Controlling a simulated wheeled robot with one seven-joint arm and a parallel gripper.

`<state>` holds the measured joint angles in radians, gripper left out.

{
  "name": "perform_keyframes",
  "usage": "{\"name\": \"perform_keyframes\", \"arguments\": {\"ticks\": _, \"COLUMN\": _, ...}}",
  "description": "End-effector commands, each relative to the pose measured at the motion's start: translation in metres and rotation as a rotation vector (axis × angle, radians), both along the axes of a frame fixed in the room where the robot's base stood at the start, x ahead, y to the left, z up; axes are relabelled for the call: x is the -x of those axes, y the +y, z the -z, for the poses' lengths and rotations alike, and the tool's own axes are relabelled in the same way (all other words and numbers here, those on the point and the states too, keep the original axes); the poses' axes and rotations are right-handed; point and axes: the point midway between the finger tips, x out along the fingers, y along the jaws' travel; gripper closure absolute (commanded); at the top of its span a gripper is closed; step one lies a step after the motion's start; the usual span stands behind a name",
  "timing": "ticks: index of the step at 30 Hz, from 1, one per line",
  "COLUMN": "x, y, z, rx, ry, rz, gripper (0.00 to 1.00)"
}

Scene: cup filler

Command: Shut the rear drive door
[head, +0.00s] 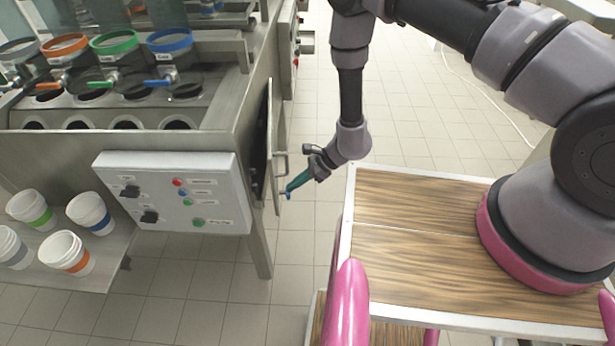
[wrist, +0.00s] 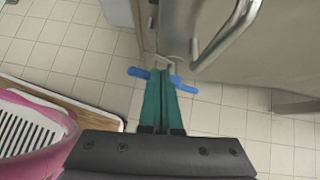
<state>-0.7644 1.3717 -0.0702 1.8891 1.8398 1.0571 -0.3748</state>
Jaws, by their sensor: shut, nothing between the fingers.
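The rear drive door (head: 275,142) is on the right side of the steel machine in the head view. It is seen nearly edge-on and stands ajar, with a dark gap between it and the frame. Its bar handle (head: 283,163) sticks out to the right. In the wrist view the door panel (wrist: 275,50) fills the upper right, with the curved handle (wrist: 232,35) near its left edge. My gripper (head: 288,191), with green fingers and blue tips, is shut and empty. Its fingertips (wrist: 163,80) are just below the handle, near the door's edge. Whether they touch the door cannot be told.
A grey control box (head: 175,195) is mounted on the machine's front. White cups with coloured bands (head: 68,252) stand on a shelf at lower left. A machine leg (head: 258,245) stands below the door. Tiled floor (head: 430,110) to the right is clear apart from a cable.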

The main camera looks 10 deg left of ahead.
Motion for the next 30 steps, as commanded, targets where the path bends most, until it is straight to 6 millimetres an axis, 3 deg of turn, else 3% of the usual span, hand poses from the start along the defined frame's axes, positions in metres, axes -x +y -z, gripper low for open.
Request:
{"name": "perform_keyframes", "arguments": {"ticks": 6, "x": 0.006, "y": 0.023, "z": -0.001, "rx": -0.001, "ry": -0.001, "rz": -0.001, "gripper": 1.0}}
{"name": "perform_keyframes", "arguments": {"ticks": 20, "x": 0.007, "y": 0.03, "z": -0.002, "rx": -0.001, "ry": -0.001, "rz": -0.001, "gripper": 1.0}}
{"name": "perform_keyframes", "arguments": {"ticks": 30, "x": 0.023, "y": 0.087, "z": -0.002, "rx": -0.005, "ry": 0.001, "rz": -0.002, "gripper": 1.0}}
